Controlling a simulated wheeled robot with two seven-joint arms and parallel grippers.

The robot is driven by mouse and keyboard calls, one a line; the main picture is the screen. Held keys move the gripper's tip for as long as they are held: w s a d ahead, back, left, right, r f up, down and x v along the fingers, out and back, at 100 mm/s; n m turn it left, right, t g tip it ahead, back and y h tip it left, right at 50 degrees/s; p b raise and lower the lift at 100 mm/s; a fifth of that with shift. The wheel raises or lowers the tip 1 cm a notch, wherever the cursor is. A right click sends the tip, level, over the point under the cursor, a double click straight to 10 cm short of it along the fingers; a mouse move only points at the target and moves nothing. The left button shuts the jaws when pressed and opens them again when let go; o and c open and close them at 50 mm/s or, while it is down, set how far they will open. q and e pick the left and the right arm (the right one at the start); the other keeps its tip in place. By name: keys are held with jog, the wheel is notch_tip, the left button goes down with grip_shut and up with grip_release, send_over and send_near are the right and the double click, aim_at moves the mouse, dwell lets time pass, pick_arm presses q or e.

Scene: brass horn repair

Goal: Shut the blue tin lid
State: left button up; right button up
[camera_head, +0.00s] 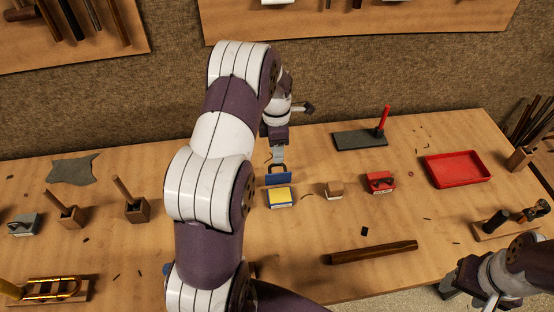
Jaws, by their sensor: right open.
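The blue tin (281,204) stands on the workbench near the middle, with yellow showing in its open top. Its blue lid (279,180) stands raised at the tin's far edge. My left gripper (277,167) reaches down just behind the raised lid, very close to it. I cannot tell whether it touches the lid or how wide its fingers are. My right gripper (449,285) is open at the bench's front edge at the lower right, far from the tin.
A wooden block (334,190) and a red box (380,182) stand right of the tin. A wooden bar (372,252) lies in front. A red tray (457,169) and a dark slab (358,139) are farther right. My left arm covers the bench left of the tin.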

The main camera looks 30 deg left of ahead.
pick_arm(q)
jog(key=shift+s+d+f, duration=0.1)
jog(key=shift+s+f, duration=0.05)
jog(key=shift+f, duration=1.7)
grip_shut()
